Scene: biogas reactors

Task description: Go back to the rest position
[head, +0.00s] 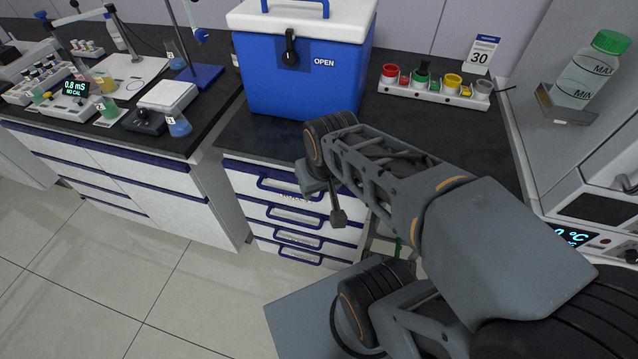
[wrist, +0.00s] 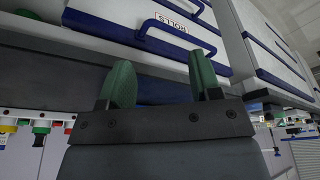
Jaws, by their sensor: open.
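My gripper (wrist: 161,72) shows in the wrist view with its two green fingers apart and nothing between them. Beyond the fingers are a drawer front and a blue drawer handle (wrist: 178,36); the picture there looks upside down. In the head view my grey arm reaches from the lower right, folded in front of the bench with the drawers (head: 290,214). The fingers cannot be made out clearly in the head view.
A blue cooler box (head: 300,82) marked OPEN stands on the dark bench behind my arm. A rack of coloured caps (head: 436,94) and a green-capped bottle (head: 590,72) are to the right. A second bench (head: 110,157) with lab devices is at left. The tiled floor (head: 110,275) is clear at lower left.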

